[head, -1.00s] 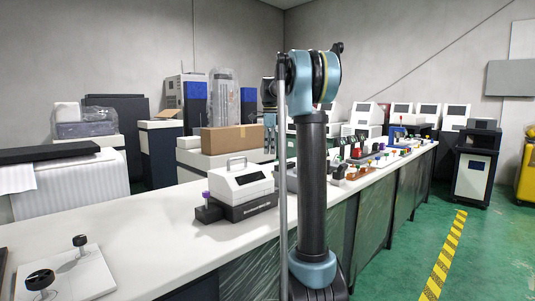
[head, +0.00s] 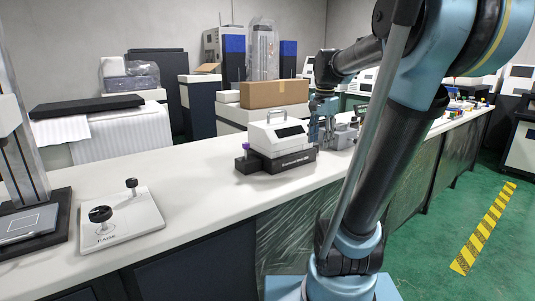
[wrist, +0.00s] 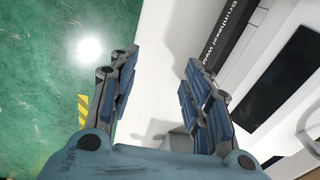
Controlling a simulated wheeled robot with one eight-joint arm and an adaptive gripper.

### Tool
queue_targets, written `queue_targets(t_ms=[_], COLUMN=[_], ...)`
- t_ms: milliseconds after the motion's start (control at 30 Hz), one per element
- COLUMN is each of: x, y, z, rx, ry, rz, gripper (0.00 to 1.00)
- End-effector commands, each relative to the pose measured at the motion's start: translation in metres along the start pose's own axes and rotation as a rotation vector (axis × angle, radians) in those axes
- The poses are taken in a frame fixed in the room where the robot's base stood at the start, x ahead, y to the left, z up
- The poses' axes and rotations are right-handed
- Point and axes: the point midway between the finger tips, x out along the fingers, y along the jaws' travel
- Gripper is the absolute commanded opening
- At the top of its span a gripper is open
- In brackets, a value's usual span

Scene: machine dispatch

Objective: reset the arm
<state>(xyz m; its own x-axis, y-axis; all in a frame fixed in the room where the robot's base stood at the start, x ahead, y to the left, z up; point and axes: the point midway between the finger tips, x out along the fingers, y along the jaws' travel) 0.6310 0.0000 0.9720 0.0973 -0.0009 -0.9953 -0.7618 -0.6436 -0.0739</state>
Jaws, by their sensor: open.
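My arm rises at the right of the head view and reaches back over the bench. My gripper (head: 322,122) hangs above the bench just right of the white-and-black machine (head: 278,140). In the wrist view my gripper (wrist: 158,90) is open, its two blue-padded fingers apart with nothing between them. The machine's dark label strip and white body (wrist: 255,70) show to the right of the fingers there. Whether a finger touches the machine I cannot tell.
The long white bench (head: 200,205) is clear left of the machine. A plate with two black knobs (head: 122,222) lies at its left, beside a dark stand (head: 35,222). A cardboard box (head: 274,94) is behind. Green floor with yellow-striped tape (head: 484,230) lies right.

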Motion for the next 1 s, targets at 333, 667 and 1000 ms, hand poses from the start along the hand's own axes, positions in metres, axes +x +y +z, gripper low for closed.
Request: queue_targets(t_ms=[333, 667, 1000], x=[0.067, 0.144, 0.188], y=[0.077, 0.14, 0.168], z=[0.065, 0.118, 0.141], rx=[-0.37, -0.714, -0.89], ry=[0.032, 0.071, 0.092], rz=[-0.026, -0.039, -0.041], gripper=[0.44, 0.44, 0.44])
